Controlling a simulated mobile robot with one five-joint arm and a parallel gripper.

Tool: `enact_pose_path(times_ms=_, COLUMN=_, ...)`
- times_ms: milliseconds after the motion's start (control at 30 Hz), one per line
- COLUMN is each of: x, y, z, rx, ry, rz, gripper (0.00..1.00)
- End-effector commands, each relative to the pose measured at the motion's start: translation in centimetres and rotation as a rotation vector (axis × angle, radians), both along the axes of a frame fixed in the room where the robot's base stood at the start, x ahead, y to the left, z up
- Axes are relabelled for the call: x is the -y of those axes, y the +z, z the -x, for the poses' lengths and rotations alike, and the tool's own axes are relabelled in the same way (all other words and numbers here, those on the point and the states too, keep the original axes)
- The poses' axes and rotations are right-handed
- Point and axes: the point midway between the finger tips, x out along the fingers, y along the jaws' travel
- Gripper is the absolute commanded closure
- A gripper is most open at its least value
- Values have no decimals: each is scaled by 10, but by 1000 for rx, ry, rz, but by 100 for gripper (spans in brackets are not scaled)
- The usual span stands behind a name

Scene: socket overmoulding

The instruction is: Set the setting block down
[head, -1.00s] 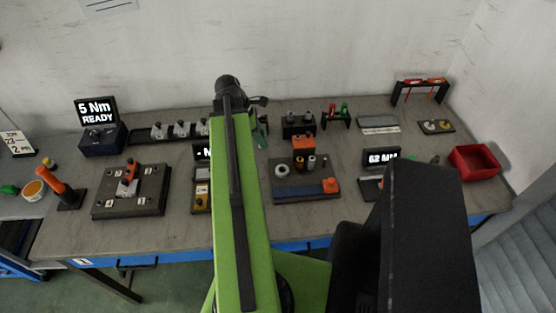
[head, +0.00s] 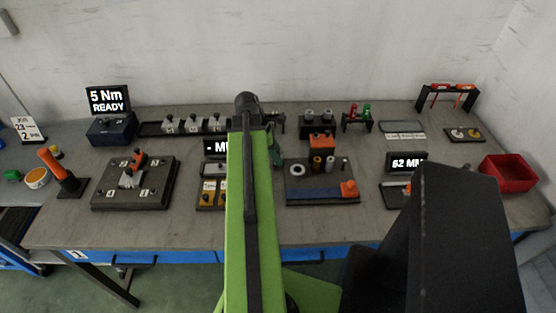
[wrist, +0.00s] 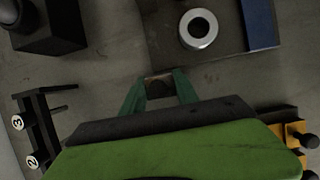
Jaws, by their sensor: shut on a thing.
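My gripper (wrist: 158,88) shows in the wrist view with its green fingers closed around a small brownish block (wrist: 158,86), probably the setting block. Most of that block is hidden by the fingers and wrist. The grey bench top surrounds the fingers in that view; I cannot tell the height above it. In the head view, the green fingers (head: 275,149) show just right of my arm, left of the dark tray with the blue strip, and the held block cannot be made out.
A numbered rack (wrist: 38,130) and yellow blocks (wrist: 294,133) flank the gripper. Bare bench lies around the fingers.

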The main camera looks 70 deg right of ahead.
Motion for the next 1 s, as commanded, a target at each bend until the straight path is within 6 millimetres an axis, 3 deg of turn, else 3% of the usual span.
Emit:
enact_pose_path(times_ms=300, x=0, y=-3, z=0, rx=0, ry=0, rz=0, gripper=100)
enact_pose_path(times_ms=333, x=0, y=-3, z=0, rx=0, ry=0, rz=0, gripper=62)
enact_pose_path(times_ms=500, x=0, y=-2, z=0, rx=0, ry=0, rz=0, gripper=42)
enact_pose_path(times_ms=833, x=0, y=0, z=0, rx=0, ry=0, rz=0, gripper=42)
enact_pose_path(times_ms=1000, x=-1, y=17, z=-4, rx=0, ry=0, rz=0, gripper=42)
